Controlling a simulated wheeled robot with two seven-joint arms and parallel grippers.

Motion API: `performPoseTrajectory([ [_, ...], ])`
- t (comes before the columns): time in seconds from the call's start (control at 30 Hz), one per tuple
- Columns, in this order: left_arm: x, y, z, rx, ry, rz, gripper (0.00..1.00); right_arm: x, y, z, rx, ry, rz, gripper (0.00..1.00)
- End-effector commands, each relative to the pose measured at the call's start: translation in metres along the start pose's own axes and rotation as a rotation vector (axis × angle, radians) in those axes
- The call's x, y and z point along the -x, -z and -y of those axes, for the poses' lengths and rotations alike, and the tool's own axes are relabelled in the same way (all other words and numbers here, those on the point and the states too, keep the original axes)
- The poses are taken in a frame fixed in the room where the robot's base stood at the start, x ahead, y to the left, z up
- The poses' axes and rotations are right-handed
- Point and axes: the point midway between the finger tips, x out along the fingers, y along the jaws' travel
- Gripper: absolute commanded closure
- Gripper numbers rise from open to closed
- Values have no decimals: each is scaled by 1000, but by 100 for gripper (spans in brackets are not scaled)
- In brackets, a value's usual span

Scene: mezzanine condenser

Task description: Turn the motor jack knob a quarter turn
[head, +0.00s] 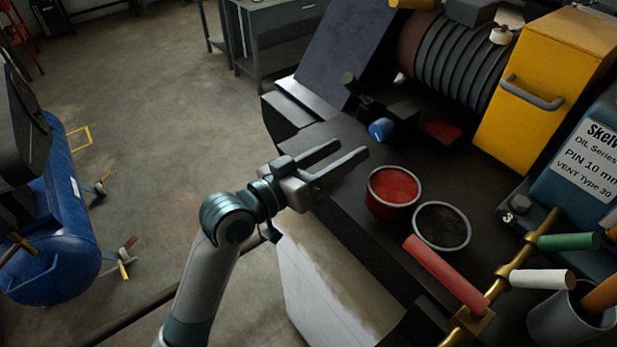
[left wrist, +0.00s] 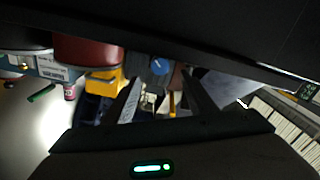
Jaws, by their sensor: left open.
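A small blue knob (head: 380,129) sits on a dark fitting on the black bench, in front of the ribbed motor (head: 460,65). It also shows in the left wrist view (left wrist: 160,66), between and beyond the fingers. My left gripper (head: 350,152) is open and empty, its fingers pointing toward the bench. Its tips are left of and a little nearer than the knob, apart from it. In the left wrist view the gripper (left wrist: 160,88) has nothing between its fingers. My right gripper is not in view.
A red-filled cup (head: 393,187) and a dark cup (head: 441,226) stand on the bench near the gripper. A brass pipe with red (head: 447,273), green (head: 568,241) and white (head: 542,279) handles is at right. A yellow box (head: 540,90) stands behind. A blue tank (head: 48,225) is at left.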

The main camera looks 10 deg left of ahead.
Motion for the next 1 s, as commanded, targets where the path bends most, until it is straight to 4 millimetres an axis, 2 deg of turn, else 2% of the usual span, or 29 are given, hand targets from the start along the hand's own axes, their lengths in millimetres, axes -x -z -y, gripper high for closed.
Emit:
performPoseTrajectory([
  [0.03,11,-4,2,-5,1,0,49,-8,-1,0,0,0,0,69],
  [0.2,43,-3,2,-4,1,1,49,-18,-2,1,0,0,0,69],
  [0.4,68,-1,1,-1,1,1,49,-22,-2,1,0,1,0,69],
  [0.6,76,0,0,0,0,0,49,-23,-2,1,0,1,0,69],
  [1.0,74,2,-2,-16,-5,1,49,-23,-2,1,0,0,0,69],
])
